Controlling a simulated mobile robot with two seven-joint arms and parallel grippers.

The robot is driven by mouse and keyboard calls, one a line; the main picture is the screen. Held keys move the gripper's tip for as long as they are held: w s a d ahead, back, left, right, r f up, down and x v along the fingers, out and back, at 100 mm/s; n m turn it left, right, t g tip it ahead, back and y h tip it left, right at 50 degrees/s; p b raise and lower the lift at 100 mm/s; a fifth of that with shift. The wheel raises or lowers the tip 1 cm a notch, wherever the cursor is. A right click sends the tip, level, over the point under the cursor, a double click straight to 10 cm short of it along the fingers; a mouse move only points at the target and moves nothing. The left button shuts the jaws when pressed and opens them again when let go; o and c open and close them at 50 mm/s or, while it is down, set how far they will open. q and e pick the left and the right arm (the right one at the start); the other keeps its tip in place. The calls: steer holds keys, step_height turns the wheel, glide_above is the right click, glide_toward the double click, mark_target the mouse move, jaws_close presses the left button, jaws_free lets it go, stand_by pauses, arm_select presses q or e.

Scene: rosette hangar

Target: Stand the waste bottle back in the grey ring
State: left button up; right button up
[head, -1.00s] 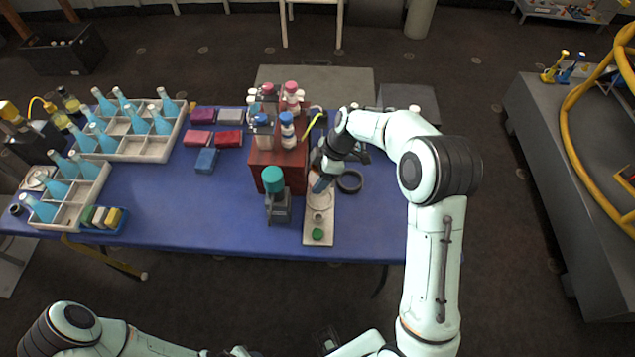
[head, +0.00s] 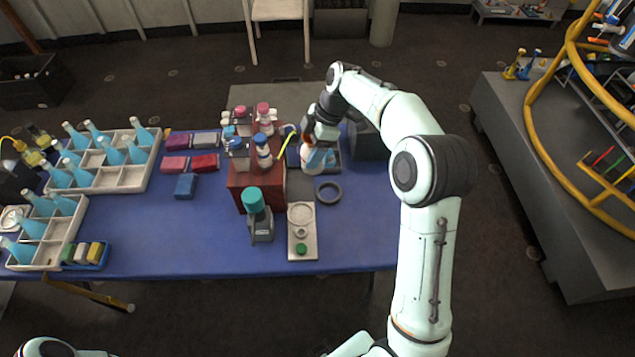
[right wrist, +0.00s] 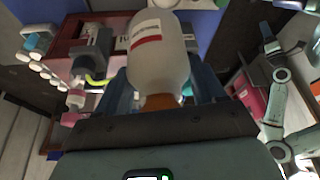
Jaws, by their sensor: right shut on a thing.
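The waste bottle (right wrist: 160,55) is white with a red-marked label and an orange neck. My right gripper (head: 318,146) is shut on it, with blue fingers on both sides of the orange neck in the right wrist view. In the head view the bottle (head: 312,162) hangs below the gripper near the table's back right, partly hidden by it. The grey ring (head: 328,193) lies flat and empty on the blue table, in front and slightly right of the bottle. Whether the bottle touches anything below is unclear. My left gripper is out of view.
A dark red box (head: 245,185) with several small bottles stands left of the gripper. A teal-topped device (head: 260,225) and a pale board (head: 302,248) stand in front. A dark box (head: 368,140) is behind right. The blue table right of the ring is clear.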

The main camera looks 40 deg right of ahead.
steer(key=d+p, duration=0.1)
steer(key=d, duration=0.5)
steer(key=shift+w+d+f, duration=0.15)
steer(key=shift+f, duration=5)
steer(key=shift+w+d+f, duration=0.1)
steer(key=shift+w+f, duration=0.05)
steer(key=shift+f, duration=4.95)
steer(key=shift+f, duration=0.2)
steer(key=o, duration=1.2)
steer(key=shift+s, duration=0.1)
steer(key=shift+r, duration=0.1)
